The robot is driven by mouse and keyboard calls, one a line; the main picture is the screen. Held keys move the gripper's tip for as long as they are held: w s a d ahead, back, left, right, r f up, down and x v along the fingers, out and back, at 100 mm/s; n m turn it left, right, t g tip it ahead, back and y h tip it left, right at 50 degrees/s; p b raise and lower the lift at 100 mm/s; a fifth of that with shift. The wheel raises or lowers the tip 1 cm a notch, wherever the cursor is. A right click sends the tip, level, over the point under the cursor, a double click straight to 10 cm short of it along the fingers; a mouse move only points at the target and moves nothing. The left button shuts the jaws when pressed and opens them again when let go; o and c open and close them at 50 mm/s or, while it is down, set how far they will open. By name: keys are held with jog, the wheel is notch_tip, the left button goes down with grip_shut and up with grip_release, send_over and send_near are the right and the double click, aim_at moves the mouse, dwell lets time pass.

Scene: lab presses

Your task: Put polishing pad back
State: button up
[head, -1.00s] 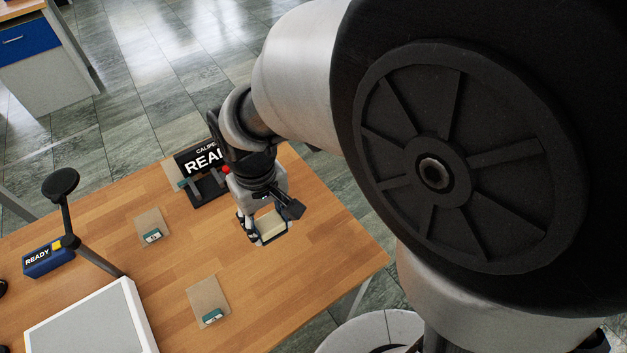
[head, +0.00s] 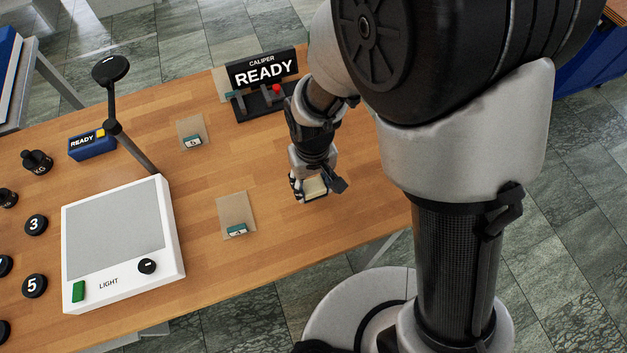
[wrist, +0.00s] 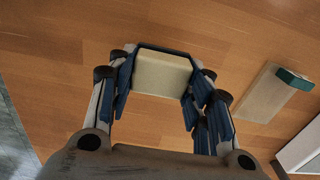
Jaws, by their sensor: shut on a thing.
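The polishing pad is a cream block (head: 316,187). It sits between the fingers of my gripper (head: 314,194), over the right part of the wooden table. In the wrist view the pad (wrist: 162,75) lies between the two dark blue fingers of my gripper (wrist: 160,90), which is shut on it. A thin dark edge runs along the pad's far side. I cannot tell whether the pad touches the table or hangs just above it.
A caliper stand (head: 262,82) reading READY is behind my gripper. Flat beige cards with green tabs, one near (head: 236,214) and one farther (head: 192,131), lie to the left. A white light box (head: 120,282) stands further left. Wood around the gripper is clear.

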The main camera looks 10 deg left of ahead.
aim_at(313, 184)
jog(key=shift+f+b, duration=0.35)
jog(key=shift+f, duration=1.05)
jog(key=shift+f, duration=0.15)
jog(key=o, duration=0.9)
jog(key=shift+o, duration=0.2)
